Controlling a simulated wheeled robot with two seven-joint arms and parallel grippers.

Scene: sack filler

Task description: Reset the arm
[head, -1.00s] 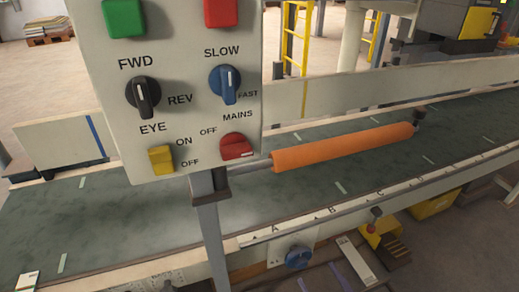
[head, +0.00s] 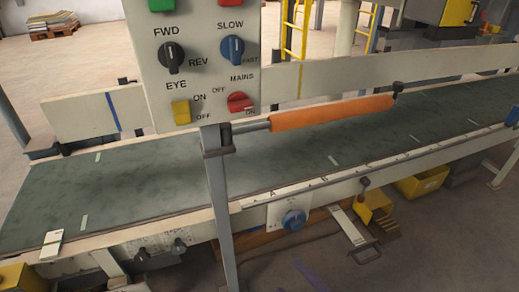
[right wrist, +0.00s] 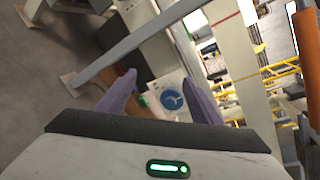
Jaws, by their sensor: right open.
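My right gripper (right wrist: 158,85) shows in the right wrist view, its two purple fingers spread apart with nothing between them. Beyond the fingers is the blue round knob (right wrist: 172,100) on the conveyor's side. That knob also shows in the head view (head: 293,219), below the belt edge. I cannot clearly make out my right gripper in the head view. My left gripper is in neither view. The orange padded bar (head: 332,112) extends over the belt from near the panel post. It also shows at the right of the right wrist view (right wrist: 306,45).
The control panel (head: 205,75) stands on a grey post (head: 219,200) in front of the conveyor belt (head: 150,190). Floor shows in front of the conveyor at lower right.

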